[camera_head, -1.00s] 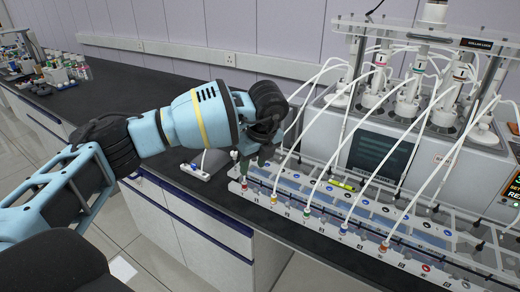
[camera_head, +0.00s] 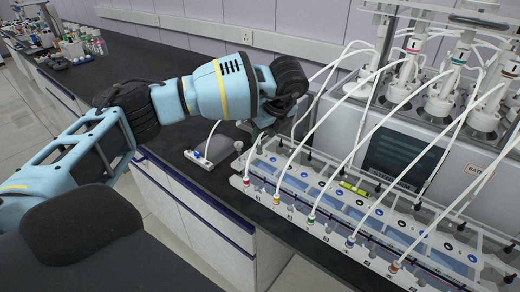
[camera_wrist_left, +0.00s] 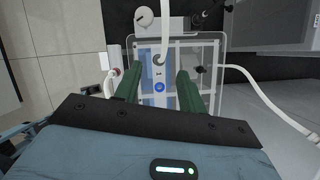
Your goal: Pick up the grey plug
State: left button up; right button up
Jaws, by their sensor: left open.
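My left gripper (camera_head: 258,132) is above the left end of the white plug rack (camera_head: 262,193), its fingers mostly hidden behind the wrist in the head view. In the left wrist view its two green fingers (camera_wrist_left: 157,92) are apart, with nothing held between them. A small grey round-topped piece (camera_head: 238,146), possibly the grey plug, stands at the rack's left end beside the gripper. A pale round knob (camera_wrist_left: 143,17) shows at the top of the wrist view; I cannot tell if it is the same piece. A blue-ringed socket (camera_wrist_left: 159,87) lies between the fingers in that view.
The tubes arch up to the reactor unit (camera_head: 400,150). A white strip with a cable (camera_head: 198,158) lies left of the rack. The dark bench (camera_head: 150,75) is clear behind my arm.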

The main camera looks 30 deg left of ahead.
aim_at(260, 146)
pick_arm(q)
jog(key=shift+x, duration=2.55)
jog(key=shift+d, duration=0.1)
grip_shut()
